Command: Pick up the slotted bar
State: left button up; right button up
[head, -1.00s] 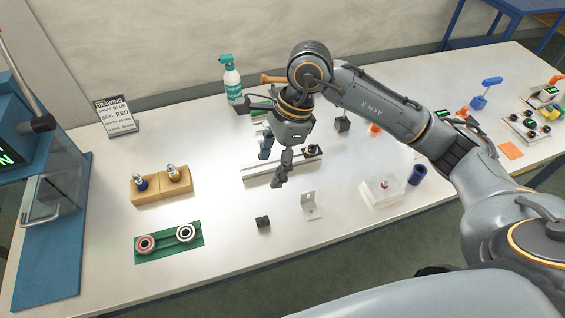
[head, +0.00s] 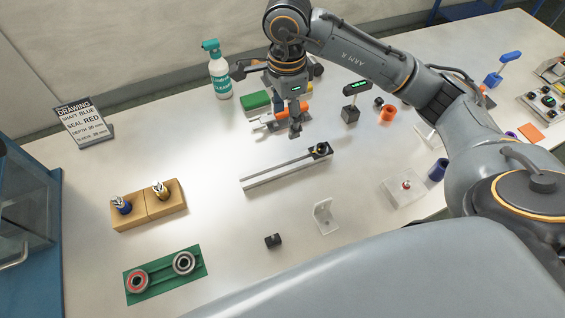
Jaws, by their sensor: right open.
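The slotted bar (head: 275,173) is a long, pale metal rail with a dark slot along its top and a small black fitting at its right end. It lies on the white table near the middle of the head view, slanting up to the right. My right gripper (head: 283,122) points down beyond the bar, above the table. It is open and apart from the bar, which shows unobstructed. It partly covers an orange-handled tool (head: 304,109) behind it. My left gripper is not in view.
A spray bottle (head: 219,78) and green block (head: 256,99) stand behind the gripper.

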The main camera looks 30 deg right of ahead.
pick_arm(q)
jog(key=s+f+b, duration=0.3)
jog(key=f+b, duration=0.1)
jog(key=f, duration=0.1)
pick_arm(e)
notch_tip(320, 180, down, 5)
jog(key=p, duration=0.1)
send_near(288, 165)
jog(key=f, duration=0.3)
jog(key=f+p, duration=0.1)
jog(key=shift+w+a+f, duration=0.1)
jog(key=shift+w+f, duration=0.1)
jog(key=shift+w, duration=0.15)
jog(key=shift+f, duration=0.3)
jog(key=f+p, duration=0.1)
jog(key=f, duration=0.2)
jog(key=f+p, duration=0.1)
jog(key=shift+s+d+f+p, duration=0.15)
jog(key=shift+d+f+p, duration=0.15)
jog(key=shift+f+p, duration=0.05)
jog(key=shift+f, duration=0.3)
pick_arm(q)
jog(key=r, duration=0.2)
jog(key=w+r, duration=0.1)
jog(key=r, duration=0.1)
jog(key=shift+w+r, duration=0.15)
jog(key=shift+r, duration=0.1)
pick_arm(e)
grip_shut()
